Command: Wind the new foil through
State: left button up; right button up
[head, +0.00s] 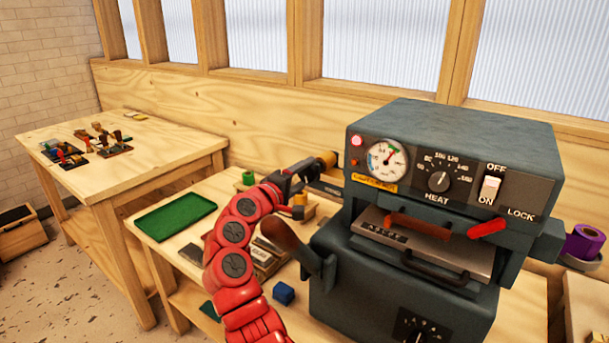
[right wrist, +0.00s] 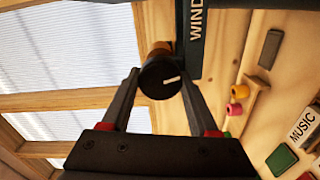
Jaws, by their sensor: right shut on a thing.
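The dark foil machine (head: 440,140) stands at the right of the bench, with a gauge, a heat dial, an off/on switch and a red lock handle. A gold-brown roll (head: 326,160) sits at its left side. In the right wrist view, a round black knob (right wrist: 160,78) with a white mark is between the fingers of my right gripper (right wrist: 160,85), which is shut on it. An orange-brown part (right wrist: 160,48) shows just behind the knob, beside a dark bar (right wrist: 213,35) lettered "WIND". The foil strip itself cannot be made out. My left gripper is not in view.
A purple roll (head: 584,242) stands right of the machine. A green tray (head: 175,216), a green roll (head: 248,177) and a blue block (head: 284,293) are on the bench. A brown-handled lever (head: 280,236) juts left from the machine. Another table (head: 130,165) holds stamps.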

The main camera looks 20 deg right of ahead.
jog(key=o, duration=1.4)
